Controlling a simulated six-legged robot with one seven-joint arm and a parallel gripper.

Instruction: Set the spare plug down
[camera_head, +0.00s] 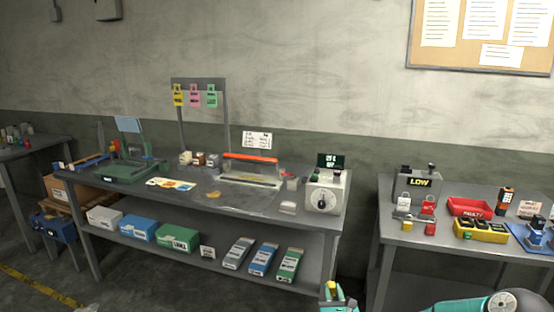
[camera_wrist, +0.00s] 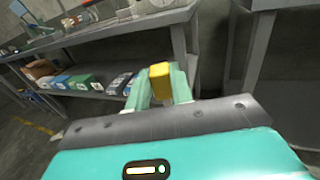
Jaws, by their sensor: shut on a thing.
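My gripper (camera_head: 338,297) shows at the bottom edge of the head view, low in front of the gap between the two tables. In the wrist view its two pale green fingers (camera_wrist: 161,89) are shut on a small yellow block, which I take to be the spare plug (camera_wrist: 160,76). Its yellow top also shows in the head view (camera_head: 331,285). The plug is held in the air, clear of any table. Its lower part is hidden between the fingers.
The long grey workbench (camera_head: 120,204) holds a heat sealer (camera_head: 250,170) and a dial box (camera_head: 325,196); boxes fill its lower shelf. The right table (camera_head: 395,232) carries a LOW box (camera_head: 417,187), a red bin (camera_head: 468,207), a yellow block unit (camera_head: 481,230) and a blue device (camera_head: 535,235).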

